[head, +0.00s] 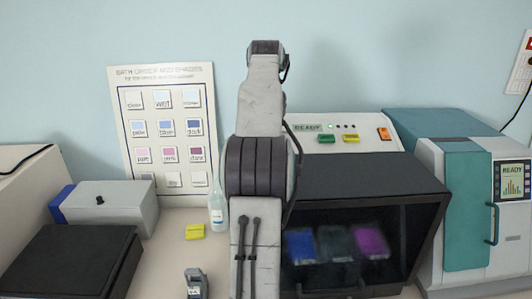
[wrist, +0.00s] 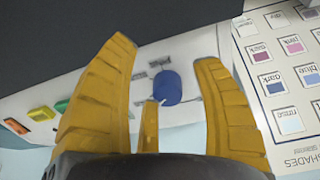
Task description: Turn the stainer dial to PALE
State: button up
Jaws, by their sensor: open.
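The stainer dial is a blue knob (wrist: 167,88) on the pale control panel, with a short white mark at its lower left edge. Grey labels lie around it, too blurred to read. My gripper (wrist: 168,55) is open, its yellow fingers on either side of the dial in the wrist view. I cannot tell whether they touch it. My arm hides the dial there, and my gripper does not show clearly.
Green (wrist: 41,113), yellow (wrist: 67,113) and orange (wrist: 15,126) buttons share the panel. A shade chart (head: 162,80) leans on the wall. A clear bottle (head: 217,205) stands beside my arm. A teal-and-grey machine (head: 470,200) stands at right, a grey box (head: 115,208) at left.

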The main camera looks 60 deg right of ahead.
jog(key=shift+s+a, duration=0.6)
jog(key=shift+a, duration=0.6)
jog(key=shift+s+a, duration=0.65)
jog(key=shift+a, duration=0.5)
jog(key=shift+s+a, duration=0.6)
jog(key=shift+a, duration=0.6)
